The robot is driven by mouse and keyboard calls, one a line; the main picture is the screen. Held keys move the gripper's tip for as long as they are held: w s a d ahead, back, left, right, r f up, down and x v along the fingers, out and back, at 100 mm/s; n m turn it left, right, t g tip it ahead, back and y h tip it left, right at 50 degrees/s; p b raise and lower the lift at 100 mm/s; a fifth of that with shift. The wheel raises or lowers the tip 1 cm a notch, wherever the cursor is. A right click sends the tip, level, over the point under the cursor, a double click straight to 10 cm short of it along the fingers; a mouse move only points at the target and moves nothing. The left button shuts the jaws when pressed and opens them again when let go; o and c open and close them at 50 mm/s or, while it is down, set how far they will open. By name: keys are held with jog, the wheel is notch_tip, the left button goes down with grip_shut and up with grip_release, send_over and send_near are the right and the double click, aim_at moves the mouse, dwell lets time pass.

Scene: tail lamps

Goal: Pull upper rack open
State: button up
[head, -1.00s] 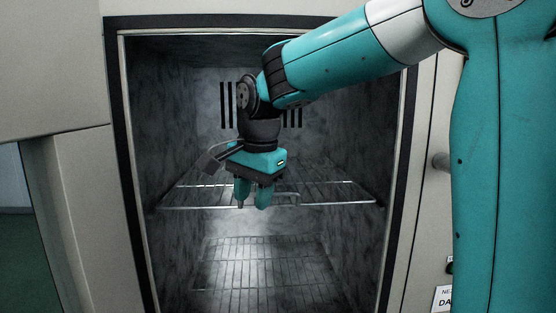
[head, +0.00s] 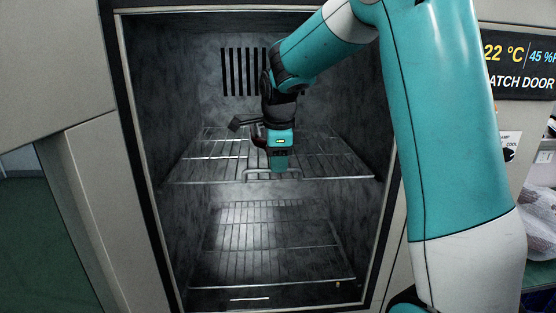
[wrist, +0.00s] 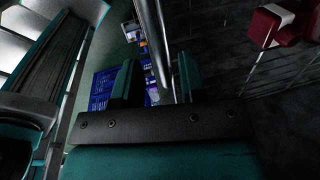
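The upper rack (head: 215,182) is a wire shelf inside the open chamber, with its front bar within the opening. A raised handle (head: 250,174) stands at the middle of its front bar. My gripper (head: 279,168) is at this handle and hides part of it. In the wrist view, the two teal fingers of my gripper (wrist: 158,82) stand apart, one on each side of a metal bar (wrist: 152,35), which seems to be the handle. Gaps show between bar and fingers.
A red-and-white object (wrist: 275,24) is on the upper rack, mostly hidden behind my gripper in the head view. A lower rack (head: 310,282) lies beneath. The chamber frame (head: 137,150) bounds both sides. A display panel (head: 520,65) is at the right.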

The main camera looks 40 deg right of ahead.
jog(key=shift+w+f, duration=0.1)
jog(key=shift+f, duration=0.65)
grip_shut()
